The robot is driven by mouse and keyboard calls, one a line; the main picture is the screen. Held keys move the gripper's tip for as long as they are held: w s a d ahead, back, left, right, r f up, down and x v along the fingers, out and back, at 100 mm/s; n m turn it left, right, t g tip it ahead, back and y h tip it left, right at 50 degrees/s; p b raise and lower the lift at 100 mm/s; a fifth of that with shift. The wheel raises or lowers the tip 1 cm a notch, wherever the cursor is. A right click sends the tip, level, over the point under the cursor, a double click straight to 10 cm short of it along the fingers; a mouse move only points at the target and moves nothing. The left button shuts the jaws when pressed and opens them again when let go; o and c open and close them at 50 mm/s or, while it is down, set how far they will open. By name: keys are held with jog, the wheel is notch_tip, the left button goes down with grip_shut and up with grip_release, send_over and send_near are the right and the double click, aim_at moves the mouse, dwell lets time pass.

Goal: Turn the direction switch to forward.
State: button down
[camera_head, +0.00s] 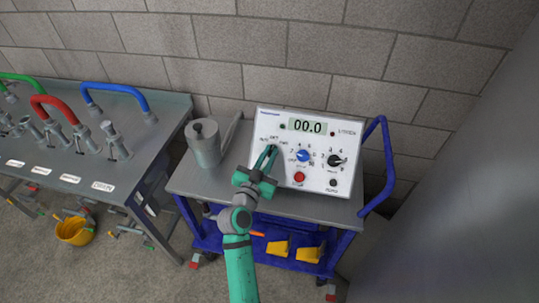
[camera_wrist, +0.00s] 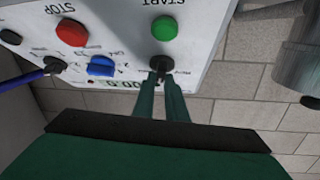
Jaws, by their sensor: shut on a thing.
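The white control panel (camera_head: 318,122) stands on the cart top, its display reading 00.0. The direction switch, a small black knob (camera_wrist: 162,57), sits at the panel's left side under labels too small to read fully. In the wrist view the panel appears upside down. My gripper (camera_head: 271,150) reaches the panel from the front, and its two green fingers (camera_wrist: 162,78) are closed on the black knob. The fingers largely hide the knob in the head view, and I cannot tell which way it points.
Close by are a green START button (camera_wrist: 165,27), red STOP button (camera_head: 299,177), blue knob (camera_head: 303,155) and another black knob (camera_head: 334,160). A grey metal canister (camera_head: 205,146) stands left on the cart (camera_head: 330,209). A bench (camera_head: 150,155) with hoses stands further left.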

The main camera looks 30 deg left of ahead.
jog(key=m+h, duration=0.1)
jog(key=m, duration=0.1)
jog(key=m+h, duration=0.2)
jog(key=m, duration=0.1)
jog(key=shift+a+r+m+h, duration=0.15)
jog(key=shift+a+m+h, duration=0.15)
jog(key=shift+h, duration=0.1)
jog(key=shift+m+g+h, duration=0.8)
jog(key=shift+m+h, duration=0.2)
jog(key=shift+m, duration=0.7)
jog(key=c, duration=1.8)
grip_release()
jog(key=shift+s, duration=0.1)
jog(key=v, duration=1)
jog(key=shift+s+a, duration=0.15)
jog(key=shift+s, duration=0.15)
